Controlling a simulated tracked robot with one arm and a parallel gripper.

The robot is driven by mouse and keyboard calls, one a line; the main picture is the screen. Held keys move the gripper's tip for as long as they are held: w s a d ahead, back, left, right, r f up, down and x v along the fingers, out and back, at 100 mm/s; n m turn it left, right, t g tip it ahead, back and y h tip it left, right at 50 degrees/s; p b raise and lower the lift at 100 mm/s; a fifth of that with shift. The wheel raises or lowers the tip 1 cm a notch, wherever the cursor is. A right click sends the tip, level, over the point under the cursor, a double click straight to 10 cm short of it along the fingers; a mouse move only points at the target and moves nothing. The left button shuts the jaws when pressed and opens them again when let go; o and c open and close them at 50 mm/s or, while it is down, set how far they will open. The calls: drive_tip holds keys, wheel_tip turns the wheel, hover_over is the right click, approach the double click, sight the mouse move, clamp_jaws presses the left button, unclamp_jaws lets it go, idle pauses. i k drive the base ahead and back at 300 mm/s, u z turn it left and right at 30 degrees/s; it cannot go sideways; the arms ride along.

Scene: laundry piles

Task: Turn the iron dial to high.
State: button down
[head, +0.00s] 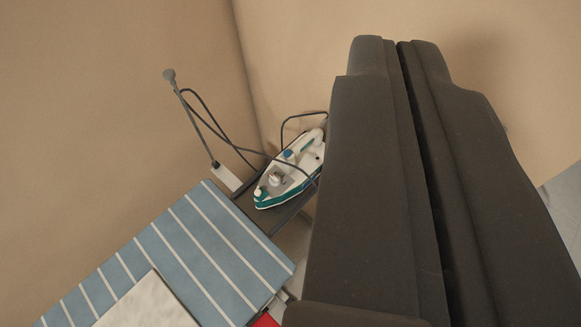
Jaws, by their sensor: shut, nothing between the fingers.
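The white and teal iron (298,178) sits on a dark rest at the end of the ironing board, in the middle of the head view. A grey round knob (275,179) stands on its upper side near the pointed end, and a blue part (288,154) shows further back. I cannot tell the dial's setting or markings. My gripper (397,43) is large and dark at the right, its two fingers side by side with only a thin dark line between them. It is shut and empty. It hides what lies right of the iron.
The blue striped ironing board (205,240) fills the lower left, with a white cloth (140,308) on it. A dark cord (205,118) loops from a grey upright holder beside the iron. Beige walls close in behind. A red thing (265,320) shows at the bottom edge.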

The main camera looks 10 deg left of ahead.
sight(274, 180)
drive_tip(key=u, duration=1.9)
drive_tip(key=k, duration=1.1)
drive_tip(key=z, duration=0.75)
drive_tip(key=i, duration=1)
drive_tip(key=u, duration=0.05)
